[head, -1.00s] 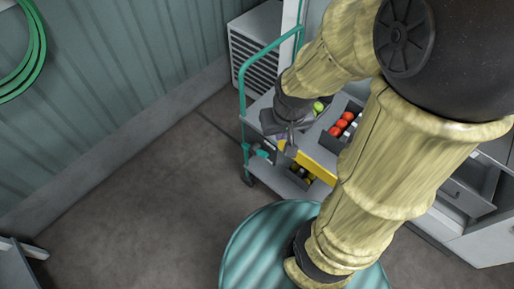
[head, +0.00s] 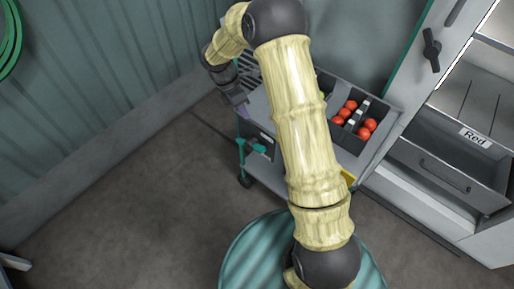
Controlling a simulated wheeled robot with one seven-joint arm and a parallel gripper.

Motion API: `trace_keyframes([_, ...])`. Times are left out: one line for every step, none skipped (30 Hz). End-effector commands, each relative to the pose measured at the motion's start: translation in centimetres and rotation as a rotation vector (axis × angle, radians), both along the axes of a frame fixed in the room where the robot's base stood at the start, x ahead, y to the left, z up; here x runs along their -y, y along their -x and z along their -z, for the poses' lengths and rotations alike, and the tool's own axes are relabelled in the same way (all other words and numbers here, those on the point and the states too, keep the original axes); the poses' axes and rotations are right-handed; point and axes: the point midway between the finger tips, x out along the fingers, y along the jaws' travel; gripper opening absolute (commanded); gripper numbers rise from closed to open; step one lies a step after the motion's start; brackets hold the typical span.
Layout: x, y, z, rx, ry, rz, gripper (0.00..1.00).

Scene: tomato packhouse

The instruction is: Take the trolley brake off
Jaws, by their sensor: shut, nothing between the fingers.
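The trolley (head: 258,108) stands against the back wall, grey with a teal frame, partly hidden behind my arm. A teal lever-like part (head: 252,146), which looks like the brake, sticks out at its near left side, above a dark castor (head: 245,181). Its exact setting is too small to tell. My gripper (head: 243,108) is shut and empty. In the picture it lies over the trolley's left end, above the teal part and apart from it. My wrist hides most of the trolley's handle.
A dark crate (head: 331,83) with red tomatoes (head: 350,105) sits on the trolley top. A cabinet with an open drawer labelled Red (head: 445,170) stands to the right. A green hose (head: 10,45) hangs on the left wall. The floor (head: 130,190) at left is clear.

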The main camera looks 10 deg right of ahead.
Motion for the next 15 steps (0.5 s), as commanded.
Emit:
trace_keyframes([-0.5,-1.1,3.0,-0.047,0.006,-0.096,0.0])
trace_keyframes([-0.7,-1.7,3.9,-0.074,0.012,-0.149,0.0])
trace_keyframes([-0.8,-2.3,5.1,-0.107,0.017,-0.214,0.0])
trace_keyframes([-0.9,-2.7,5.8,-0.128,0.022,-0.256,0.0])
trace_keyframes([-0.9,-3.1,6.4,-0.147,0.024,-0.292,0.0])
trace_keyframes([-0.9,-3.4,7.0,-0.169,0.028,-0.333,0.0])
trace_keyframes([-1.0,-3.7,7.4,-0.182,0.03,-0.355,0.0])
trace_keyframes([-0.9,-3.8,7.6,-0.193,0.031,-0.373,0.0])
trace_keyframes([-0.9,-4.0,7.8,-0.201,0.033,-0.39,0.0])
trace_keyframes([-0.9,-4.1,7.8,-0.206,0.033,-0.398,0.0])
trace_keyframes([-0.9,-4.1,7.8,-0.209,0.033,-0.403,0.0])
trace_keyframes([-0.8,-4.1,7.8,-0.211,0.034,-0.404,0.0])
trace_keyframes([-0.7,-4.1,7.8,-0.211,0.033,-0.403,0.0])
trace_keyframes([-0.7,-4.1,7.7,-0.211,0.033,-0.402,0.0])
trace_keyframes([-0.7,-4.1,7.7,-0.209,0.033,-0.402,0.0])
